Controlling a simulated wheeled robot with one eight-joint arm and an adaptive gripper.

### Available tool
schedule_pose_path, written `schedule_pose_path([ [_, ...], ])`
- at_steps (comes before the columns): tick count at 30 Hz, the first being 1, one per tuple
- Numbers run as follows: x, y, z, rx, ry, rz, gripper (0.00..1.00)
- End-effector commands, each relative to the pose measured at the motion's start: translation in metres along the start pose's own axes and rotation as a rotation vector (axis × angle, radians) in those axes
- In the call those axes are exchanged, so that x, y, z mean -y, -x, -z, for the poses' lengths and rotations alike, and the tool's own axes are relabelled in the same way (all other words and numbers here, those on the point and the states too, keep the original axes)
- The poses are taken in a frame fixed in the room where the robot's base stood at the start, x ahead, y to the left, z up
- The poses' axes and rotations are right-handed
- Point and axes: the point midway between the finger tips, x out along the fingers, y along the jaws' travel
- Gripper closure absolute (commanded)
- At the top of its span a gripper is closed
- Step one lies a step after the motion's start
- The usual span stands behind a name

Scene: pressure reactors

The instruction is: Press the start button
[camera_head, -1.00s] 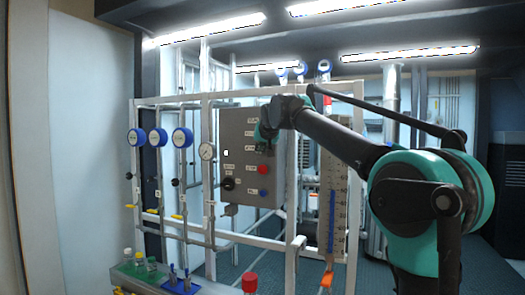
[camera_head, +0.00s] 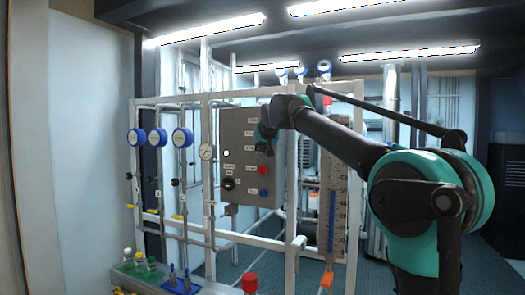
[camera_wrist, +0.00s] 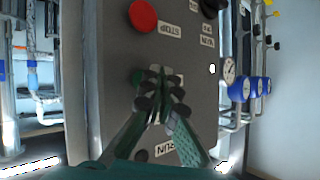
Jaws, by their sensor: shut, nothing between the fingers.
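The grey control panel (camera_head: 240,125) stands on the white pipe frame, and its face fills the middle of the wrist view (camera_wrist: 110,110). A green button (camera_wrist: 137,76) shows in the wrist view, partly hidden by my gripper (camera_wrist: 160,88). It is probably the start button; the label beside it is mostly covered by the fingers. My gripper is shut and empty, with its fingertips just beside the green button. I cannot tell whether they touch it or the panel. In the head view my gripper (camera_head: 262,136) is at the panel's upper right part.
A red button (camera_wrist: 143,15) labelled STOP is close to the green button. A black knob (camera_head: 228,184) and a blue button (camera_head: 263,193) sit low on the panel. Blue gauges (camera_head: 159,137) stand left of the panel.

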Motion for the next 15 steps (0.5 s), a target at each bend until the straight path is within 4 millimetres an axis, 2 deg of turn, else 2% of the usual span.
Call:
schedule_pose_path([
  [15,-0.0037,-0.005,0.0039,0.0,0.0,0.0,1.0],
])
